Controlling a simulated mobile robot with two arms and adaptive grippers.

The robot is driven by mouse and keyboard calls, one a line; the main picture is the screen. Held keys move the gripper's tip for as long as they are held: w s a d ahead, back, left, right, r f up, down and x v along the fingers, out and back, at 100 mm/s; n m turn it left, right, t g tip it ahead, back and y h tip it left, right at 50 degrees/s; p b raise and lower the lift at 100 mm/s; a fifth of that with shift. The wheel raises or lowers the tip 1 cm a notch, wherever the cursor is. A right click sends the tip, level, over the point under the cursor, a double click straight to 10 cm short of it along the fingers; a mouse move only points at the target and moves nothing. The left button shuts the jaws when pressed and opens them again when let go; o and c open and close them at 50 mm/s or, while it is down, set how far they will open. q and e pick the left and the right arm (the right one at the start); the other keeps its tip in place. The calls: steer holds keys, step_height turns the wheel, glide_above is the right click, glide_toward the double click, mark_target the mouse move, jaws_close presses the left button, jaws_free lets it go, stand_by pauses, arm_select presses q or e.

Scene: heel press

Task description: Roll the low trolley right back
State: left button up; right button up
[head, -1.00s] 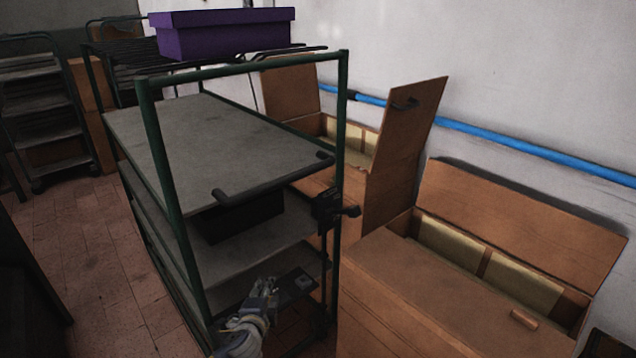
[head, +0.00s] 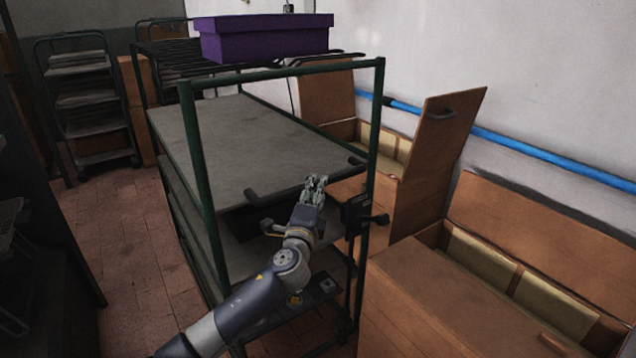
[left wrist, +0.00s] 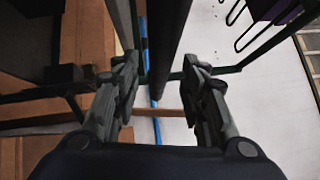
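A green-framed trolley (head: 196,150) with grey shelves stands in the middle of the head view. Its upper shelf (head: 255,140) has a dark bar handle (head: 305,183) along the near edge. I cannot tell whether this is the low trolley. My left gripper (head: 317,182) is at the near end, close to that handle, and its fingers overlap it in the picture. In the left wrist view the left gripper (left wrist: 160,72) has its fingers spread apart, with a dark bar (left wrist: 165,45) showing between and beyond them. Contact cannot be told. My right gripper is out of view.
A purple box (head: 264,38) sits on a rack behind. Open wooden chests (head: 440,290) stand close on the right, one with a raised lid (head: 440,150). A blue pipe (head: 540,155) runs along the wall. Tiled floor (head: 125,240) is clear at left; another shelf trolley (head: 92,105) stands beyond.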

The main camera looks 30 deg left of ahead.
arm_select(q)
steer(key=shift+x, duration=1.65)
steer(key=shift+c, duration=0.4)
steer(key=shift+f, duration=0.1)
jaws_close()
